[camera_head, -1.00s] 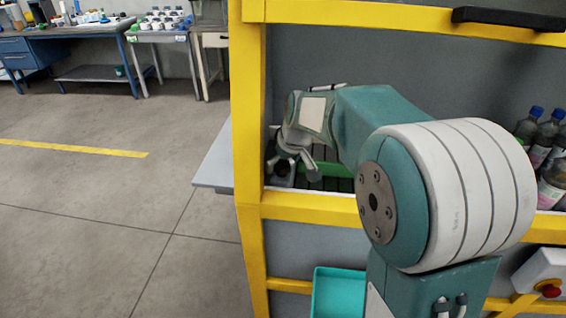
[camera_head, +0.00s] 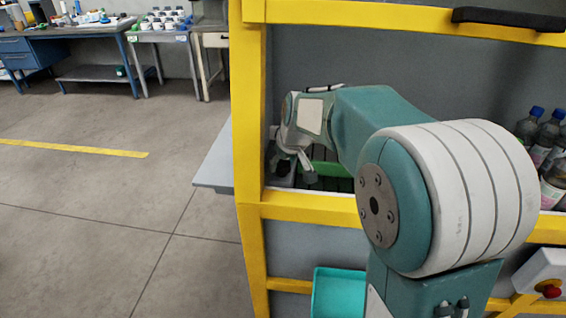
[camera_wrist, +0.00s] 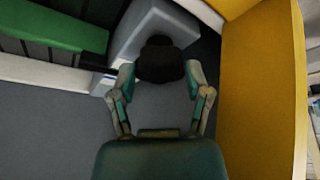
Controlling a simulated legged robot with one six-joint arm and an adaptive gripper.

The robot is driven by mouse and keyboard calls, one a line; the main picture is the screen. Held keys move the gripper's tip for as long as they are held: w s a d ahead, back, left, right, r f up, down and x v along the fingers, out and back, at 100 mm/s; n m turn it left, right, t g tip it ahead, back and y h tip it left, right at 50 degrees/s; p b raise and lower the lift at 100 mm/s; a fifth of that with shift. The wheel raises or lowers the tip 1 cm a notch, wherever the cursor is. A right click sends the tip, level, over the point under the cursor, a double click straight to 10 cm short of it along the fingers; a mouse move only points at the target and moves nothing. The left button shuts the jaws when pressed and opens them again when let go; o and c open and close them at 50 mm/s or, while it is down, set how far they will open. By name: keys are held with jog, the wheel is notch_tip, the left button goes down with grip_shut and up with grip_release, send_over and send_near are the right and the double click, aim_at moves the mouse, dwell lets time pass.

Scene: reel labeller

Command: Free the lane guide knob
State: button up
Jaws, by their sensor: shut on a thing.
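The knob (camera_wrist: 160,60) is black and round, in front of a grey block (camera_wrist: 150,22) in the wrist view. My gripper (camera_wrist: 160,72) has its two fingers on either side of the knob, shut on it. A green lane guide bar (camera_wrist: 50,25) lies left of the block in the wrist view. In the head view my gripper (camera_head: 292,165) is inside the yellow frame at its left end, by the grey block (camera_head: 282,178) and the green guide (camera_head: 330,169). The arm hides part of the guide there.
A yellow post (camera_wrist: 258,90) stands close on the right of my gripper in the wrist view. Bottles (camera_head: 543,138) stand inside the frame at the right. A teal bin (camera_head: 338,293) and a red button (camera_head: 550,291) are lower down.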

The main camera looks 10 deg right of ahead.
jog(key=o, duration=1.1)
jog(key=shift+f, duration=0.15)
jog(key=shift+o, duration=0.2)
jog(key=v, duration=1.2)
jog(key=s+f+m, duration=0.1)
jog(key=s+f, duration=0.2)
jog(key=s, duration=0.9)
jog(key=s+a+f+m+t+h, duration=0.1)
jog(key=s+f+m, duration=0.1)
jog(key=s, duration=1)
jog(key=shift+f, duration=0.8)
